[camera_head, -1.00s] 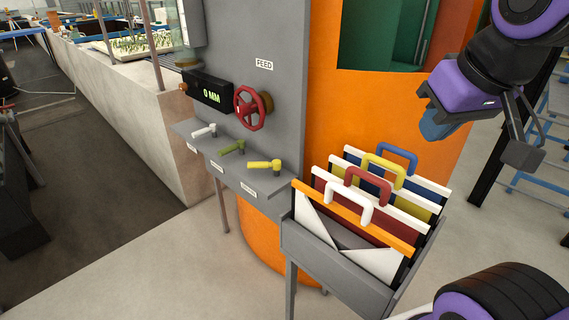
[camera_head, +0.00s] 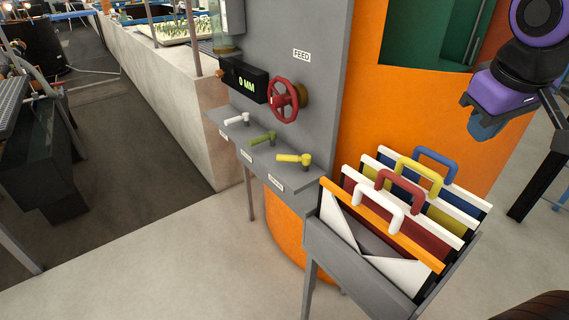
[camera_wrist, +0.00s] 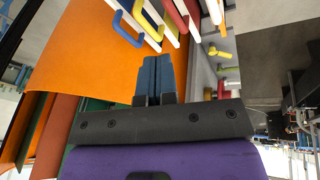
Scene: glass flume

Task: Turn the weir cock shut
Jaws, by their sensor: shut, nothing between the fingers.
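Three cocks with lever handles stand on a grey shelf: a white one (camera_head: 237,119), a green one (camera_head: 263,138) and a yellow one (camera_head: 294,158). Each has a small label on the shelf's front edge, too small to read, so I cannot tell which is the weir cock. The yellow cock also shows in the wrist view (camera_wrist: 219,52). My gripper (camera_head: 484,126) is at the upper right of the head view, well apart from the cocks, with the rack between. Its blue fingers (camera_wrist: 160,77) are shut and empty in the wrist view.
A grey rack (camera_head: 335,258) of boards with coloured handles stands right of the shelf. A red handwheel (camera_head: 284,100) marked FEED and a display (camera_head: 244,79) reading 0 MM are above the cocks. An orange housing (camera_head: 400,110) stands behind. The floor (camera_head: 170,265) at left is clear.

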